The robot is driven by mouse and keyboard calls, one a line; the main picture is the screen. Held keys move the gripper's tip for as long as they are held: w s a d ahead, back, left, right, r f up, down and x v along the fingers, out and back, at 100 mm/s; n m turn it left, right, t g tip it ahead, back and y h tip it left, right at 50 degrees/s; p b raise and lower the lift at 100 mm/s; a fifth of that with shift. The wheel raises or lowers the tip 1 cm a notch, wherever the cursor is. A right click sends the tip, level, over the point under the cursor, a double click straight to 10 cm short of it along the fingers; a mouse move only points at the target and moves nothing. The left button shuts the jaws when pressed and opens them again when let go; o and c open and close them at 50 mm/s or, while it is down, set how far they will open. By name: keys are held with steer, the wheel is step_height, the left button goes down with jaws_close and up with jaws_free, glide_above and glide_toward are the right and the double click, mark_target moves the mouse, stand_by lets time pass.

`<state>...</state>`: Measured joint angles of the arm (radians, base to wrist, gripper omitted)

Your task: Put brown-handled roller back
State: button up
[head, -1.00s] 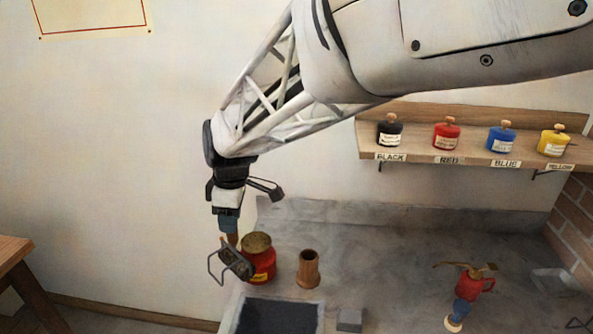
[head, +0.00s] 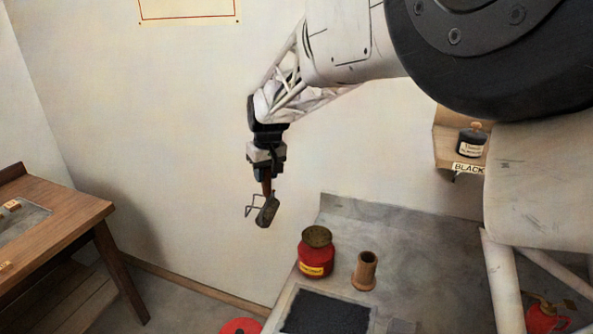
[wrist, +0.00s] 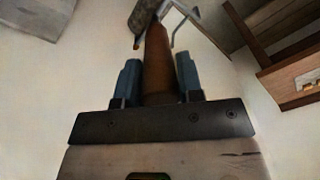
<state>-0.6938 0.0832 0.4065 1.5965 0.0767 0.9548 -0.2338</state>
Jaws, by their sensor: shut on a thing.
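My gripper (head: 266,172) is shut on the brown handle of the roller (head: 267,211) in the head view. The roller hangs below the fingers, with its dark cylinder and wire frame at the lower end, in the air left of the stone counter. In the wrist view the brown handle (wrist: 157,62) stands between the two blue-grey fingers (wrist: 157,82). The roller's dark cylinder shows only partly at the top edge there.
A red can (head: 316,258), a brown wooden cup (head: 364,271) and a dark slab (head: 325,314) stand on the grey counter (head: 400,228). A wooden table (head: 80,222) is at the left. A shelf with a black-labelled jar (head: 472,142) is at right. A red round thing (head: 241,327) shows at the bottom edge.

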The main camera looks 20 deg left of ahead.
steer(key=shift+w+a+f+m, duration=0.25)
steer(key=shift+w+a+m, duration=0.3)
steer(key=shift+w+a, duration=0.25)
steer(key=shift+w+a+f+m, duration=0.2)
steer(key=shift+w+a+m, duration=0.4)
steer(key=shift+a, duration=0.25)
steer(key=shift+d+r, duration=0.15)
steer(key=shift+d, duration=0.2)
steer(key=s+d+r+m+h, duration=0.1)
steer(key=s+d+r+m, duration=0.15)
steer(key=d+m, duration=0.65)
steer(key=s+d+r+m, duration=0.2)
steer(key=d+r, duration=0.2)
steer(key=d, duration=1.1)
steer(key=s+d+r+m+h, duration=0.1)
steer(key=s+d+r+m, duration=0.35)
steer(key=d, duration=0.75)
steer(key=d+f+m, duration=0.1)
steer(key=d+f, duration=1.1)
steer(key=d, duration=0.5)
steer(key=shift+s+d+f, duration=0.2)
steer(key=shift+s+d, duration=0.05)
steer(key=shift+f, duration=0.15)
